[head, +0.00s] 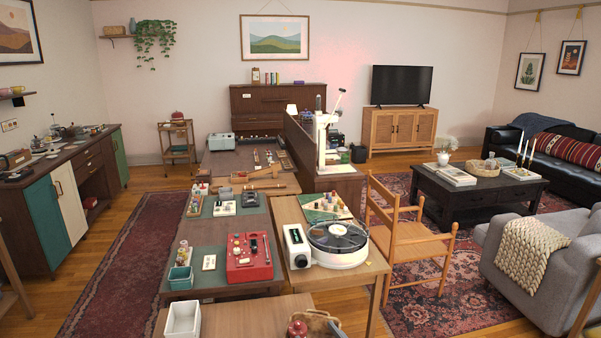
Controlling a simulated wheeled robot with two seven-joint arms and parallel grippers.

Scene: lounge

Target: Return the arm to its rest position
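Neither of my arms nor grippers can be made out in the head view. No object is seen in a grip of mine. A white upright device (322,142) with a thin angled part at its top stands on the far wooden cabinet; I cannot tell exactly what it is.
A red box (249,257) and a teal bin (180,278) stand on the long worktable. A white turntable-like device (338,241) is on the side table. A white bin (183,318) is nearest. A wooden chair (410,235) stands right; red rug (125,260) lies clear left.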

